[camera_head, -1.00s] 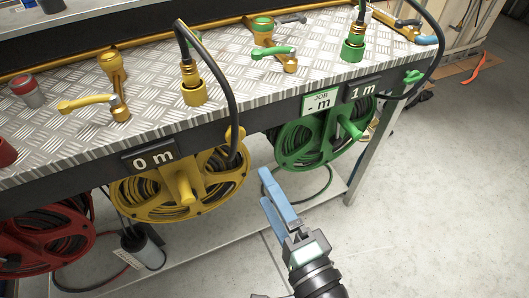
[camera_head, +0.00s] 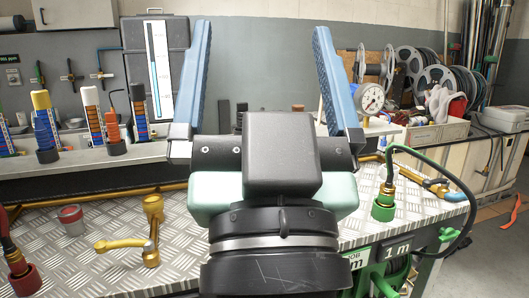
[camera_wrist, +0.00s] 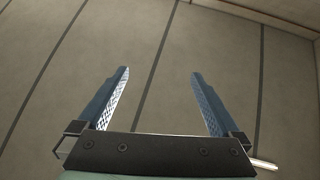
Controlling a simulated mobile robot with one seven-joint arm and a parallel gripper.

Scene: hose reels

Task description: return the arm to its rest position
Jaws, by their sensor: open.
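My gripper (camera_head: 264,95) is raised in front of the head camera, its two blue fingers pointing up and spread wide apart. It is open, with nothing between the fingers. In the wrist view my gripper (camera_wrist: 160,88) also shows empty, against a plain panelled surface with dark seams. My wrist and gripper body cover the middle of the bench in the head view.
The diamond-plate bench (camera_head: 100,222) spans the lower picture. On it are a yellow valve (camera_head: 150,230), a grey-red knob (camera_head: 71,219) and a green hose fitting (camera_head: 384,203).

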